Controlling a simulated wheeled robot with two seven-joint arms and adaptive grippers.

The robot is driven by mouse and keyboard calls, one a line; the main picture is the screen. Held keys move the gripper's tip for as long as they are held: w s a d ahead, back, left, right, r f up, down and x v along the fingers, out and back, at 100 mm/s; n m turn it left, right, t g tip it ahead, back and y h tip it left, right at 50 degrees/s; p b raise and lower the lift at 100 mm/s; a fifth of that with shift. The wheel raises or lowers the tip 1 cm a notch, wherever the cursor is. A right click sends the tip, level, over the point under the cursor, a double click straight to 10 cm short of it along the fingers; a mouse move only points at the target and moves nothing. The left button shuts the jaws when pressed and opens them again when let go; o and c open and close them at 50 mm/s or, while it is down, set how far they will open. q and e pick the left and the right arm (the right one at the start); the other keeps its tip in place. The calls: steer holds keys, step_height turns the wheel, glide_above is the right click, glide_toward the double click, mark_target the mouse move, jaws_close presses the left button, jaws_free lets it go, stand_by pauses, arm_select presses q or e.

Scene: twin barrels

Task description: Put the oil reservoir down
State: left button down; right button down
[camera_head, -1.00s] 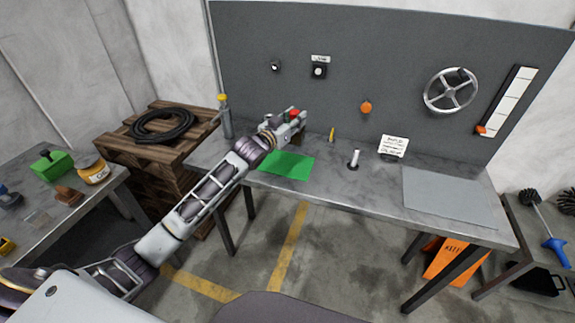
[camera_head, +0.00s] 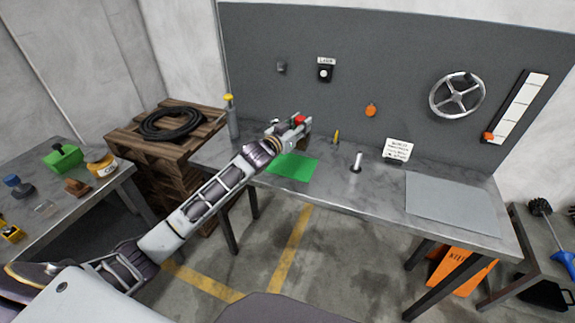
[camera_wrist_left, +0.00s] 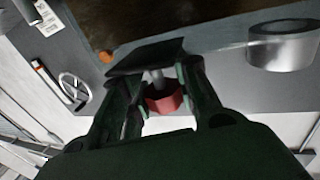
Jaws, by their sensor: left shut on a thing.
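My left gripper (camera_head: 303,124) reaches over the back left of the grey workbench (camera_head: 335,190), behind the green mat (camera_head: 292,167). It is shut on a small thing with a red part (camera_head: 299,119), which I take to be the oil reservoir. In the left wrist view, the red part (camera_wrist_left: 164,100) and a pale stem show between the dark fingers. The fingers hide much of it, and I cannot tell whether it touches the bench. My right gripper is not in view.
A grey cylinder with a yellow top (camera_head: 231,115) stands left of the gripper. A short upright metal post (camera_head: 357,163), a white card (camera_head: 397,150) and a grey plate (camera_head: 452,202) are on the bench. A coiled black hose (camera_head: 172,123) lies on wooden pallets. The bench middle is mostly clear.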

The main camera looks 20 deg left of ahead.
mark_target(299, 148)
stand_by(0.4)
arm_select(q)
steer(key=shift+f, duration=3.05)
steer(key=shift+f, duration=1.9)
steer(key=shift+f, duration=0.1)
steer(key=c, duration=1.1)
jaws_free()
steer(key=shift+v, duration=6)
